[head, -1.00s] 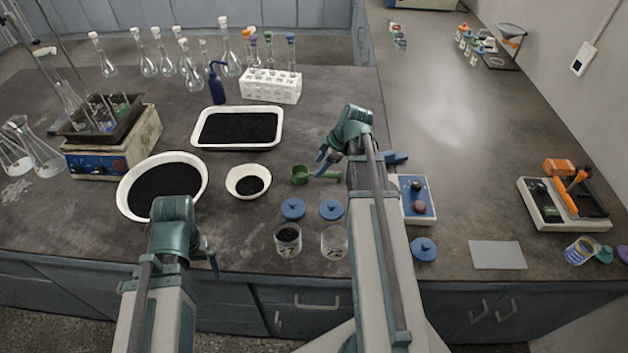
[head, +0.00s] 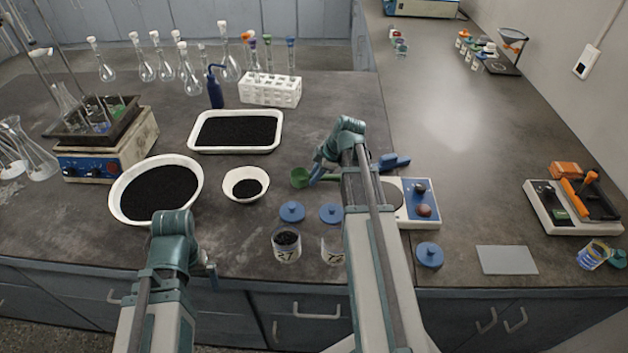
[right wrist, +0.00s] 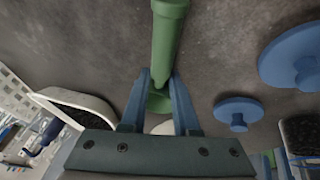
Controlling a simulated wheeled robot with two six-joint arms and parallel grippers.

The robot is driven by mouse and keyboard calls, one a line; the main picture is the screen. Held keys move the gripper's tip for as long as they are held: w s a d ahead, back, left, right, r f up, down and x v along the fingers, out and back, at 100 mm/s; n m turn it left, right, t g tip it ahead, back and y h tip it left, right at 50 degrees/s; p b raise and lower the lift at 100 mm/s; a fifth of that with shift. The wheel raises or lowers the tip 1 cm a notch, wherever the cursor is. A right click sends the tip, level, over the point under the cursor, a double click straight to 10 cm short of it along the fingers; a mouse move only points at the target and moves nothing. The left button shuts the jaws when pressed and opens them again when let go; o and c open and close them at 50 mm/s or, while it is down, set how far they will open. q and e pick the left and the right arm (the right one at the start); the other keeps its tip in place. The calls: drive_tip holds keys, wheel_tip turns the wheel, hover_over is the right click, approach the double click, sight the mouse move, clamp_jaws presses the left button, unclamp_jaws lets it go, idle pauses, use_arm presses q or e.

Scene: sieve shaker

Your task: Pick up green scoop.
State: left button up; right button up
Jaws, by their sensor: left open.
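The green scoop (head: 299,178) lies on the dark bench, its bowl to the left and its handle pointing right. My right gripper (head: 316,174) is low at the scoop, and its arm hides part of the handle. In the right wrist view, the green handle (right wrist: 168,40) runs between the two blue fingertips of the right gripper (right wrist: 161,75), with the bowl further down. The fingertips flank the handle closely; I cannot tell whether they grip it. My left gripper (head: 211,272) is open and apart from the scoop, near the bench's front edge.
A small white bowl (head: 229,195) of black grains, a large white bowl (head: 115,203) and a white tray (head: 191,143) are left of the scoop. Blue lids (head: 292,212) and a labelled jar (head: 286,254) stand in front. A balance (head: 424,188) is to the right.

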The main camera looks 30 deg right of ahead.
clamp_jaws()
wheel_tip(320, 180, up, 10)
drive_tip(key=p, duration=1)
